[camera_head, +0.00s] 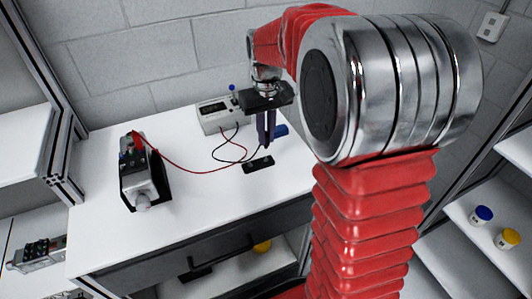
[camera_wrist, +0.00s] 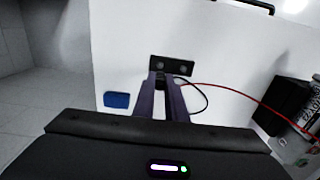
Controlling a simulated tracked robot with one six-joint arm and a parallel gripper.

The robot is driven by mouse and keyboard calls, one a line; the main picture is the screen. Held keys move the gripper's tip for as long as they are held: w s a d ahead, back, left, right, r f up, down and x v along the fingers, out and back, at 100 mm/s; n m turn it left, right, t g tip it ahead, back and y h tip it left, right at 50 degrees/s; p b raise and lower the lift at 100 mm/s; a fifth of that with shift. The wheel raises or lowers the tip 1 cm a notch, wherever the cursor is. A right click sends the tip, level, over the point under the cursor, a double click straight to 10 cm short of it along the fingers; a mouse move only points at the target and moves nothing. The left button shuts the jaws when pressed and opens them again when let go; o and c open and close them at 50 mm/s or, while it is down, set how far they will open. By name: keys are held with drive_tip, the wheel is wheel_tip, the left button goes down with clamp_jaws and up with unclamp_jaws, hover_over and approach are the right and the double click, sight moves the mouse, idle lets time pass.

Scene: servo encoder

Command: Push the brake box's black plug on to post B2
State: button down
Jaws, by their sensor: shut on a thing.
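My gripper (camera_head: 267,143) points down over the white table and is shut on the black plug (camera_wrist: 160,80), which is mostly hidden between the fingers. In the wrist view the gripper (camera_wrist: 161,84) is at the near edge of a small black holder (camera_wrist: 184,67) with round holes. I cannot tell whether the plug still touches the holder (camera_head: 258,165). The black lead (camera_head: 216,152) loops from the grey brake box (camera_head: 215,117) toward the gripper. The motor unit (camera_head: 141,180) stands at the left, with a red plug (camera_head: 137,142) on its top. Post B2's label is not readable.
The red lead (camera_head: 190,171) runs across the table from the brake box to the motor unit. A blue block (camera_head: 281,130) lies right of my gripper and also shows in the wrist view (camera_wrist: 117,100). The front middle of the table is clear.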

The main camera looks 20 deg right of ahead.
drive_tip(key=shift+w+r, duration=0.1)
idle(0.3)
drive_tip(key=w+a+r+m, duration=0.3)
drive_tip(key=w+a+r, duration=0.2)
drive_tip(key=w+a, duration=0.5)
drive_tip(key=w, duration=0.3)
drive_tip(key=shift+r, duration=0.15)
